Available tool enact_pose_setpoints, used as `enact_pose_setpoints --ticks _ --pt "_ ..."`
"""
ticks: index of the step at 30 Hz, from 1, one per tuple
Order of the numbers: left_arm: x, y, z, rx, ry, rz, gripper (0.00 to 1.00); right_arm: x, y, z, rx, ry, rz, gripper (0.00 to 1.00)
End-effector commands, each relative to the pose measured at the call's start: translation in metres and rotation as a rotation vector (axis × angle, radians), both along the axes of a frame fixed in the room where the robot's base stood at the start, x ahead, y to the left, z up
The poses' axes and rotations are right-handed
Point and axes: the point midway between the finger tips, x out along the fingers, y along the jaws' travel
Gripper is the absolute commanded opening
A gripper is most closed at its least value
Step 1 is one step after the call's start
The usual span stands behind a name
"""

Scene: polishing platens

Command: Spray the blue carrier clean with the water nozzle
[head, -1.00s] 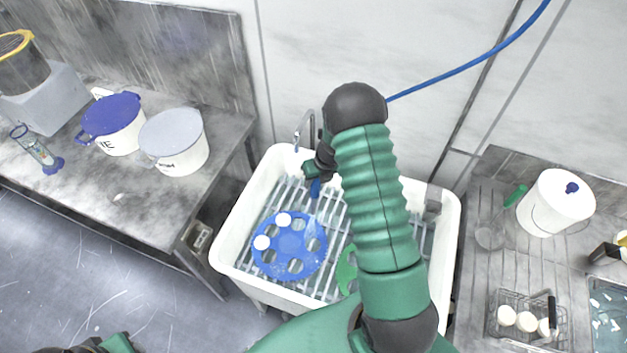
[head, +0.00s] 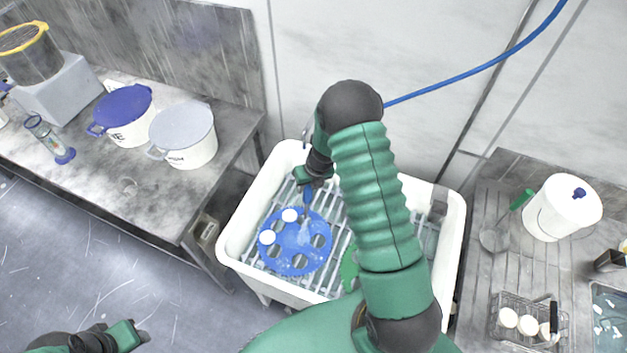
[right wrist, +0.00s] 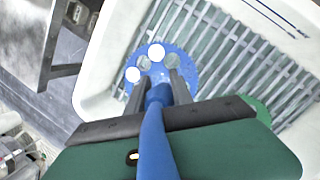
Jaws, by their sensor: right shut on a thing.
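The blue carrier (head: 283,262) is a round disc with several holes, lying on the rack in the white sink. Two white discs sit in holes on its left and upper side. My right gripper (head: 311,184) is above the carrier's upper edge, shut on the blue water nozzle (head: 308,196). A pale spray comes from the nozzle onto the carrier. The right wrist view shows the nozzle (right wrist: 158,96) between the fingers, pointing at the carrier (right wrist: 206,68), which they partly hide. My left gripper (head: 139,337) is low at the left, away from the sink; its jaws are unclear.
The white sink (head: 232,240) has a slatted rack and a tap. A green disc (head: 349,268) lies right of the carrier, partly behind my arm. A blue hose (head: 470,68) runs to the upper right. Tubs stand on the left bench; a wire basket (head: 527,322) stands at right.

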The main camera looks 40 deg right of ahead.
Motion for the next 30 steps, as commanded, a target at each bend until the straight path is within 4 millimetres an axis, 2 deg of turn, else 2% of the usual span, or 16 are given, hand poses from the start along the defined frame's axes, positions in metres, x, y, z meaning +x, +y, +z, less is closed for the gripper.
enact_pose_setpoints --ticks 15,30 --pt "0.0 0.0 0.011 0.0 0.0 0.0 0.4 0.007 0.047 0.001 0.001 -0.001 0.0 0.0" --pt "0.0 0.0 0.011 0.0 0.0 0.0 0.4 0.008 0.048 0.0 0.0 -0.001 -0.001 0.0"
